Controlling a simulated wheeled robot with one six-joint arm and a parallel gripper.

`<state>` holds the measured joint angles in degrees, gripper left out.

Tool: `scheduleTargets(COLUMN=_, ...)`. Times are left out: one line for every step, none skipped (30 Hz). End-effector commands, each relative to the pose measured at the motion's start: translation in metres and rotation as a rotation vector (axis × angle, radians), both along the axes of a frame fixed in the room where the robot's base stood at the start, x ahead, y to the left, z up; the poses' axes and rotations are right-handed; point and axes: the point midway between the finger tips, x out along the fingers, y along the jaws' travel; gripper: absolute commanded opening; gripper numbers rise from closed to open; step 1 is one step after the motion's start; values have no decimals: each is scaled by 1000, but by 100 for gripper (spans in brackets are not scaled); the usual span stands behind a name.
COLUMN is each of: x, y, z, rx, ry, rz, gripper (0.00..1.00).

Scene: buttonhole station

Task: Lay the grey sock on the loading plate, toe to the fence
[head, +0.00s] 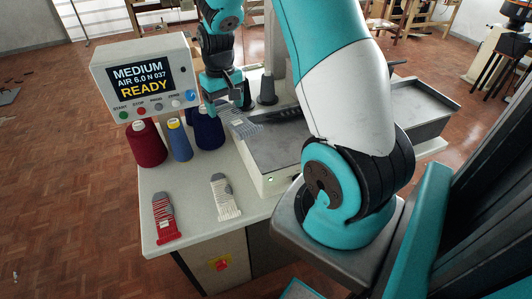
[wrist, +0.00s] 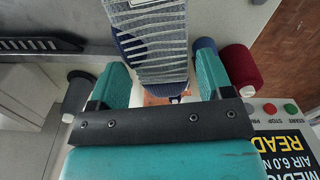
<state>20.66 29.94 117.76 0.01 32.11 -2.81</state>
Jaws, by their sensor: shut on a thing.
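The grey sock (head: 243,127), striped in lighter grey, hangs from my gripper (head: 225,103) near the left edge of the machine's flat grey top, which looks like the loading plate (head: 278,150). In the wrist view the sock (wrist: 152,48) lies between the two teal fingers of my gripper (wrist: 160,82), which is shut on it. Its far end runs out of that picture. I cannot tell whether the sock touches the plate. A dark slotted bar (wrist: 40,45) shows at the left of the wrist view; I cannot tell whether it is the fence.
A red striped sock (head: 165,218) and a white striped sock (head: 225,198) lie on the front of the table (head: 195,232). Dark red (head: 146,145), blue (head: 179,141) and navy (head: 208,132) thread cones stand behind them. A display box (head: 145,80) reads READY. A metal tray (head: 420,108) is at right.

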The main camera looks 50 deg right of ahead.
Motion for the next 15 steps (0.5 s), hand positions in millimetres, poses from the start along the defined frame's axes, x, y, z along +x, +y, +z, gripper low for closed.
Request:
scheduleTargets(x=-5, y=-26, z=7, rx=-5, ry=-13, rz=-57, gripper=51)
scheduleTargets(x=-10, y=-38, z=17, rx=-6, ry=-12, rz=-84, gripper=51)
scheduleTargets(x=-18, y=-52, z=29, rx=-5, ry=-11, rz=-117, gripper=51)
scheduleTargets(x=-23, y=-61, z=37, rx=-5, ry=-9, rz=-139, gripper=51)
scheduleTargets(x=-29, y=-69, z=45, rx=-5, ry=-9, rz=-159, gripper=51)
scheduleTargets(x=-36, y=-77, z=54, rx=-4, ry=-7, rz=-182, gripper=51)
scheduleTargets(x=-41, y=-82, z=60, rx=-4, ry=-6, rz=-197, gripper=51)
scheduleTargets(x=-45, y=-86, z=65, rx=-2, ry=-4, rz=-209, gripper=51)
scheduleTargets(x=-50, y=-91, z=71, rx=-1, ry=-3, rz=-222, gripper=51)
scheduleTargets(x=-52, y=-93, z=73, rx=-1, ry=-1, rz=-229, gripper=51)
scheduleTargets(x=-54, y=-94, z=74, rx=1, ry=1, rz=-234, gripper=51)
scheduleTargets(x=-56, y=-96, z=73, rx=2, ry=4, rz=-239, gripper=51)
scheduleTargets(x=-57, y=-96, z=70, rx=3, ry=4, rz=-240, gripper=51)
scheduleTargets(x=-57, y=-96, z=65, rx=4, ry=7, rz=-241, gripper=51)
scheduleTargets(x=-58, y=-95, z=56, rx=5, ry=9, rz=-240, gripper=51)
